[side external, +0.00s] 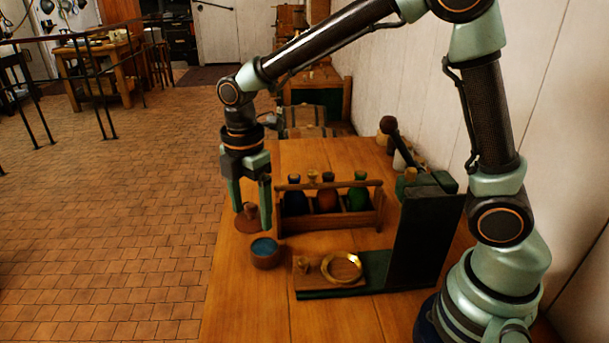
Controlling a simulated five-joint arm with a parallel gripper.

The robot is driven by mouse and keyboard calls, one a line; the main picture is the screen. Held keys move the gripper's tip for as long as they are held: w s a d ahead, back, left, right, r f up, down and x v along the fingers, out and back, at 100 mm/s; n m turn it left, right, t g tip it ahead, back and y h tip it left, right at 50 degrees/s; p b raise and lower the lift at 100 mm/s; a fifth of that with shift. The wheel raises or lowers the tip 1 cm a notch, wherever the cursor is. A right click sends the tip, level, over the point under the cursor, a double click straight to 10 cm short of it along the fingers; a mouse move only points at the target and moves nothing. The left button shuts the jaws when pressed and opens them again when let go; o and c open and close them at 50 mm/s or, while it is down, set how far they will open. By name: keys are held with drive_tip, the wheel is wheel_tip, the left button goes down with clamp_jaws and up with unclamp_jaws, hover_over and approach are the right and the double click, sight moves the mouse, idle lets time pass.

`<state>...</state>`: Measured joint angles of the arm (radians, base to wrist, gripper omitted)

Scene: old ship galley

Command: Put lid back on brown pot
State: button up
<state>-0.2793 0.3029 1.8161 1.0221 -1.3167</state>
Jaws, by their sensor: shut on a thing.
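A small brown pot (265,262) stands open on the wooden table, with blue showing inside its rim. My gripper (251,222) points down and is shut on the brown lid (246,224), which has a knob on top. The lid is up and to the left of the pot in the picture, apart from it. The lid looks about level. How high it is above the table is hard to tell from this one view.
A wooden rack (356,222) with several coloured bottles stands just right of my gripper. A green stand (376,262) with a brass ring (342,267) lies right of the pot. The table (245,312) is clear in front; its left edge is close to the pot.

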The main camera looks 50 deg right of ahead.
drive_tip(key=shift+w+d+f, duration=0.35)
drive_tip(key=shift+d+f, duration=0.3)
drive_tip(key=shift+f, duration=1)
drive_tip(key=shift+w+d+f, duration=0.3)
drive_tip(key=shift+d+f, duration=0.35)
drive_tip(key=shift+f, duration=1.05)
drive_tip(key=shift+w+d+f, duration=0.35)
drive_tip(key=shift+d+f, duration=0.3)
drive_tip(key=shift+f, duration=1)
drive_tip(key=shift+f, duration=0.15)
drive_tip(key=o, duration=1.1)
drive_tip(key=shift+o, duration=0.2)
wheel_tip(320, 180, up, 7)
